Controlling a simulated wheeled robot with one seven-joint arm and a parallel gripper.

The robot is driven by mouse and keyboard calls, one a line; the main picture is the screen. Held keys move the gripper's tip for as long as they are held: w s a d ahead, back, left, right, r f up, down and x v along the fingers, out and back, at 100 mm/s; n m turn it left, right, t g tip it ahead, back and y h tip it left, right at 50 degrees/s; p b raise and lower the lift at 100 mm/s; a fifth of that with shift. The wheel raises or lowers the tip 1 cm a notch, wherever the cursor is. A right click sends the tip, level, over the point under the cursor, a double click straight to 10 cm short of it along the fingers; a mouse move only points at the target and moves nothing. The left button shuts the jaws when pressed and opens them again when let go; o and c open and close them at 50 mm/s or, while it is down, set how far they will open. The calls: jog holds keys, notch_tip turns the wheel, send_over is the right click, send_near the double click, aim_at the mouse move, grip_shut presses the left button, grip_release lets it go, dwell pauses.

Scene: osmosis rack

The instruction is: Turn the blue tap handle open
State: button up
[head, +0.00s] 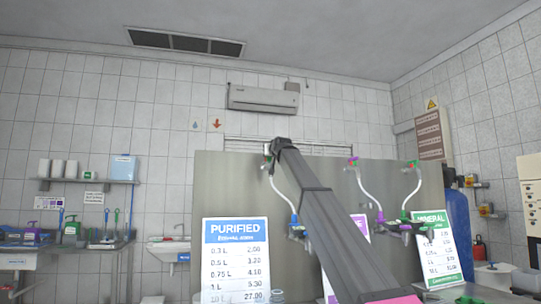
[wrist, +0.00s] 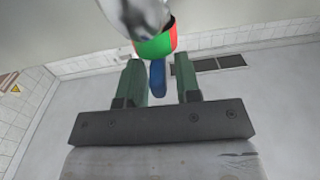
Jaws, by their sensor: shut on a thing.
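In the wrist view the blue tap handle (wrist: 157,76) stands between the two green fingers of my gripper (wrist: 160,80). My gripper is shut on the handle, though the wrist picture seems to show small gaps at its sides. Beyond the handle are a green and red band (wrist: 155,45) and a grey metal tap body (wrist: 138,15). In the head view my gripper (head: 272,146) is at the top of the left tap, by the panel's upper edge. My arm hides most of the handle there.
A grey panel (head: 225,185) carries the taps, with a purple-handled tap (head: 353,161) and a red and green one (head: 411,164) to the right. A blue PURIFIED price sign (head: 236,255) and a green MINERAL sign (head: 437,250) stand in front. A blue tank (head: 457,232) is at the right.

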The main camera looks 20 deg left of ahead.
jog(key=shift+h, duration=0.3)
dwell(0.4)
jog(key=o, duration=0.6)
jog(key=shift+s, duration=0.15)
jog(key=v, duration=1)
jog(key=shift+s+f, duration=0.25)
jog(key=shift+s, duration=0.1)
jog(key=shift+d, duration=0.15)
